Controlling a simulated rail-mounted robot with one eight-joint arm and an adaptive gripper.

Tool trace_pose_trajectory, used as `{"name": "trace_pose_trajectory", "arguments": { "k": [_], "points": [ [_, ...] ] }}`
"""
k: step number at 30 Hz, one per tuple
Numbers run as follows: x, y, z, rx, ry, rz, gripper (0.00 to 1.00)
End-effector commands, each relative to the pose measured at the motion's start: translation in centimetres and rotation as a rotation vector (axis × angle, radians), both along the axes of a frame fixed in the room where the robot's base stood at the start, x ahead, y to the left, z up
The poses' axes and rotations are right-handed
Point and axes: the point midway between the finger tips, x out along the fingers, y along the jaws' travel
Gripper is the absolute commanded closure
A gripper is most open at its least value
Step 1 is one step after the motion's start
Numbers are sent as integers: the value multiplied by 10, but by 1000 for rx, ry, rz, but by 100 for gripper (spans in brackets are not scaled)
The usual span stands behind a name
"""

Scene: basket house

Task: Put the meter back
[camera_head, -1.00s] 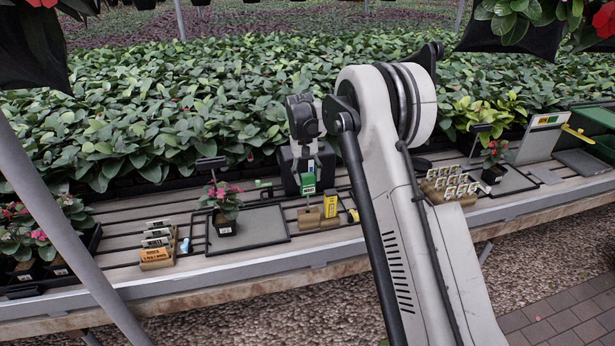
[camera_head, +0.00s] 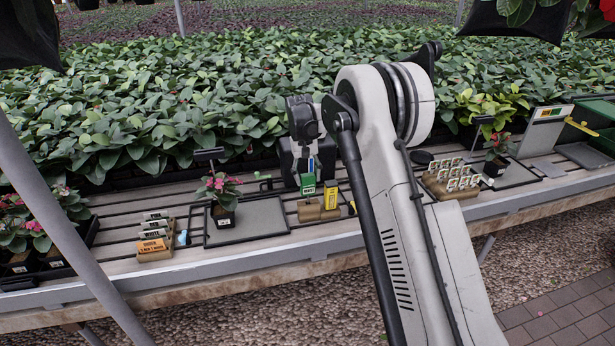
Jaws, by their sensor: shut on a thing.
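A green-and-white meter (camera_head: 307,189) hangs upright in my gripper (camera_head: 306,157), which points down and is shut on its top. The meter's lower end is right above or at the left part of a small wooden block (camera_head: 329,213). I cannot tell whether its probe is in the block, as the thin probe is hardly visible. A yellow meter (camera_head: 330,197) stands upright at the right part of the same block. My arm covers the bench just right of the block.
Left of the block is a black-rimmed tray (camera_head: 262,239) with a potted pink-flowered plant (camera_head: 221,205). A label rack (camera_head: 155,247) stands further left. Right of my arm are a wooden rack of labels (camera_head: 452,190) and another potted plant (camera_head: 496,150).

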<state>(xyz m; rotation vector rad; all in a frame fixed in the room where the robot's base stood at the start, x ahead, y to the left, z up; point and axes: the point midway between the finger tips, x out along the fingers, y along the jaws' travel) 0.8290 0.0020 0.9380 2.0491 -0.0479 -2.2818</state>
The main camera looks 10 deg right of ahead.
Motion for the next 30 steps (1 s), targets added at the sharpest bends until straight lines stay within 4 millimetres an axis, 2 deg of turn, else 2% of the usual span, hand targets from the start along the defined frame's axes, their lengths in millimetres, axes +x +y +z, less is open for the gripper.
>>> {"name": "trace_pose_trajectory", "arguments": {
  "k": [11, 30],
  "points": [
    [0, 0, -1, 0, 0, 0, 91],
    [0, 0, -33, 0, 0, 0, 91]
  ]
}}
